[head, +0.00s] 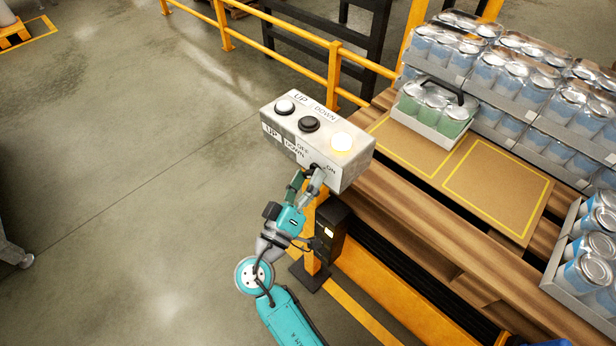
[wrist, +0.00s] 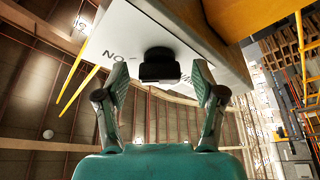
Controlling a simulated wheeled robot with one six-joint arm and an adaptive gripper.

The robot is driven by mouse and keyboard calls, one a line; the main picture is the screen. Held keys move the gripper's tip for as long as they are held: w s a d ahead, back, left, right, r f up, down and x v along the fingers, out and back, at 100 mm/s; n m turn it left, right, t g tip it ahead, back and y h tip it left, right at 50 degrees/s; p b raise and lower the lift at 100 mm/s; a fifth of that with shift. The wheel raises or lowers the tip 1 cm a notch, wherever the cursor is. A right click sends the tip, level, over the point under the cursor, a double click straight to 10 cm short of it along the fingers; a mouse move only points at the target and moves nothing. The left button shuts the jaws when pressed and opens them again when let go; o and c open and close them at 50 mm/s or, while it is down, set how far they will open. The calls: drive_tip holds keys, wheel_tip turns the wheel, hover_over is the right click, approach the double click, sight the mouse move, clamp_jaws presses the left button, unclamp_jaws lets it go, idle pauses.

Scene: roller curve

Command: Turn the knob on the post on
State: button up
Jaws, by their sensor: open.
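The black knob (wrist: 159,66) sits on the white front face of the control box (wrist: 118,30), with part of an "ON" label beside it in the wrist view. In the head view the knob (head: 313,168) shows small at the box's (head: 345,172) lower front, partly hidden by my gripper. My gripper (wrist: 160,80) is open, with one finger on each side of the knob. A gap shows between each finger and the knob. In the head view my gripper (head: 308,180) is at the box front. The box sits on a yellow post (head: 311,250).
A pallet with trays of cans (head: 480,60) stands to the right. A yellow railing (head: 300,35) runs behind. Open floor lies left.

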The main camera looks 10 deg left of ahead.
drive_tip(key=v, duration=1.2)
drive_tip(key=shift+w+d, duration=0.1)
drive_tip(key=shift+d, duration=0.05)
